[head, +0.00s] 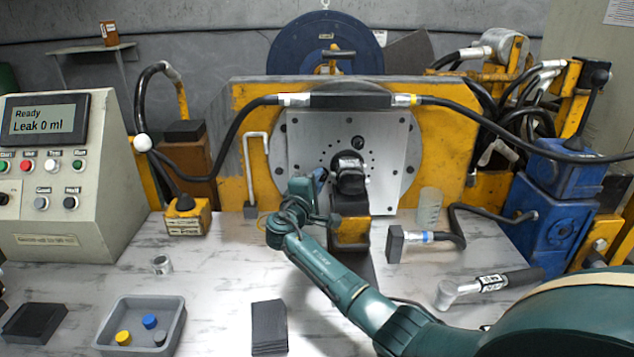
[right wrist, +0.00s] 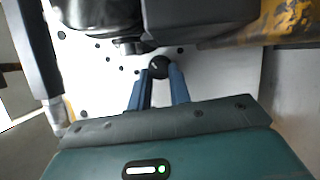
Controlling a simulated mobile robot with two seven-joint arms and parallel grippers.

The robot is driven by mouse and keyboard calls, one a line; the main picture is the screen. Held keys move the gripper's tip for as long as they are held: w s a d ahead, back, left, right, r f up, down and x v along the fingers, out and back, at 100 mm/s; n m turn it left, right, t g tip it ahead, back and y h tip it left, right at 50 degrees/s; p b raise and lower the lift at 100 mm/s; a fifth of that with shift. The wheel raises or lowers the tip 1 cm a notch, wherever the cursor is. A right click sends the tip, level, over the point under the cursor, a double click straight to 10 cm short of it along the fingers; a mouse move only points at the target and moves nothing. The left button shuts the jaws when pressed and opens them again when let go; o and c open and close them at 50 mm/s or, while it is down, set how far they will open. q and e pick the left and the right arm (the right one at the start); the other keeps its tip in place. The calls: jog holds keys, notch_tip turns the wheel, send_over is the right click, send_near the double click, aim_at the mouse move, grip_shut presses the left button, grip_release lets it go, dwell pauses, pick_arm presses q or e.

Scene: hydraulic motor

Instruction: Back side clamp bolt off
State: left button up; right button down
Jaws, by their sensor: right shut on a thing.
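The black hydraulic motor (head: 349,178) sits in front of the pale drilled plate (head: 395,150), above a yellow-fronted block (head: 352,232). My right gripper (head: 319,176) is at the motor's left side, its blue fingers reaching towards the plate. In the right wrist view, the fingers of the right gripper (right wrist: 159,78) are shut on a round black bolt head (right wrist: 159,66), just below the dark motor body (right wrist: 100,14). I cannot tell whether the bolt is still seated in the clamp. In the head view the bolt is hidden. My left gripper is not in view.
A grey tray (head: 177,337) with blue and yellow caps stands at the front left, beside a dark stack (head: 268,327). A black hose fitting (head: 394,244) and a hose end (head: 447,292) lie to the right. A hose (head: 345,101) spans above the motor. The left-centre table is mostly clear.

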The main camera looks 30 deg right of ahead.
dwell(0.3)
jog(key=c, duration=1.6)
grip_release()
jog(key=shift+o, duration=0.2)
jog(key=v, duration=1.3)
jog(key=shift+f+p, duration=0.2)
jog(key=shift+p, duration=0.2)
jog(key=shift+a, duration=0.1)
